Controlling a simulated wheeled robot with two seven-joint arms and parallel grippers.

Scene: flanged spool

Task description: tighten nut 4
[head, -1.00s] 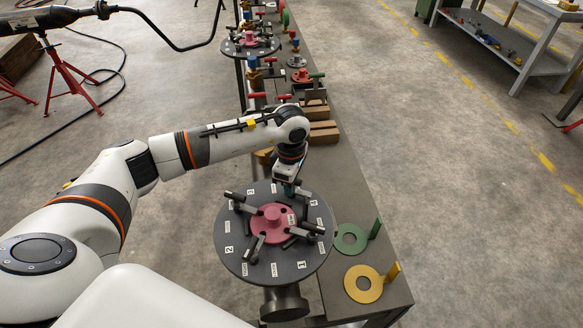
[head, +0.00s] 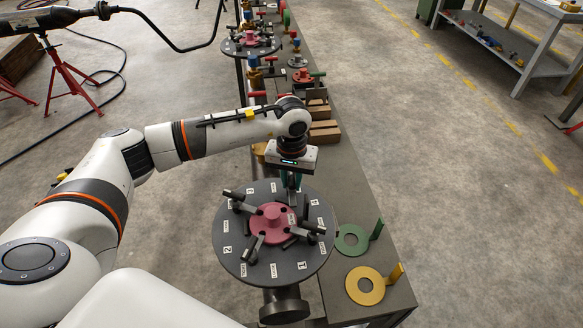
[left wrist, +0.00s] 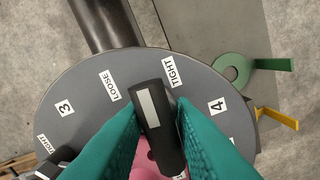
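The dark round flange plate (head: 228,225) carries number, LOOSE and TIGHT labels and a pink hub (head: 268,222) with several dark bar handles. The 4 label (left wrist: 217,104) shows in the left wrist view. A dark handle with a pale stripe (left wrist: 153,115) points outward between the LOOSE label (left wrist: 110,86) and the TIGHT label (left wrist: 172,70), nearer TIGHT. My left gripper (head: 292,199) is low over the plate's far side. Its teal fingers (left wrist: 160,108) straddle this handle, which lies slightly askew between them with a narrow gap at lower left. The nut itself is hidden. My right gripper is not visible.
A green ring with a tab (head: 351,240) and a yellow ring with a tab (head: 364,286) lie right of the plate on the bench (head: 345,190). Wooden blocks (head: 322,130), valves and a second flange (head: 250,44) stand farther back.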

